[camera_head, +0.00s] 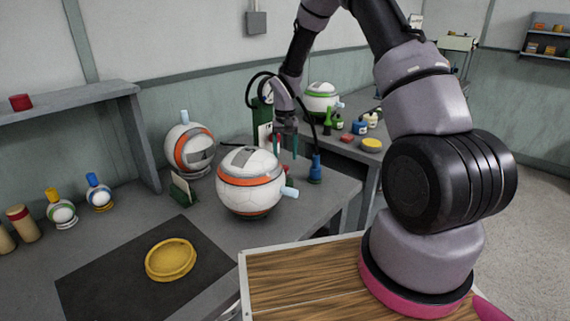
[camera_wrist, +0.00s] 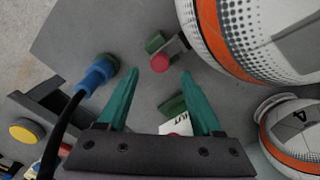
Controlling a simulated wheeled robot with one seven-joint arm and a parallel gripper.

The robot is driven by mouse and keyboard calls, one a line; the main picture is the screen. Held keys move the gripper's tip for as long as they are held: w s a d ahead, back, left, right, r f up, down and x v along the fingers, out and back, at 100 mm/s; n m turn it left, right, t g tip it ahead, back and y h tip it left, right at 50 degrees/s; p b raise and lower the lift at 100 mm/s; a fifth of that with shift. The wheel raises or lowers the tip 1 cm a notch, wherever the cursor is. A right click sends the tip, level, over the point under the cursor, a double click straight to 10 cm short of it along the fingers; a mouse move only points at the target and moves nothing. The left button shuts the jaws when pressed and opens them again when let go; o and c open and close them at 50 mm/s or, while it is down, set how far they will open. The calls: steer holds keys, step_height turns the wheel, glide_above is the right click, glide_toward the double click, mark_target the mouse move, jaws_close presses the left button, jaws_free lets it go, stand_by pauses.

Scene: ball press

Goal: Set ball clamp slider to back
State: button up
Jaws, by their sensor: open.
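My gripper (camera_head: 287,150) hangs above the grey bench, just behind the large white and orange ball (camera_head: 249,181). Its teal fingers (camera_wrist: 160,72) are apart with nothing between them in the wrist view. A small part with a red round knob (camera_wrist: 159,63) and a green block sits beyond and between the fingertips, beside the ball (camera_wrist: 245,30). This looks like the clamp slider, but I cannot tell its setting. In the head view the ball and fingers mostly hide that spot.
A blue plug (camera_wrist: 98,76) with a black cable stands left of the fingers in the wrist view. A second ball (camera_head: 189,150) stands at the back left. A yellow dish (camera_head: 171,259) lies on a dark mat (camera_head: 105,285).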

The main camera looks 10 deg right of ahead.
mark_target(285, 166)
steer(key=shift+f, duration=2.2)
jaws_close()
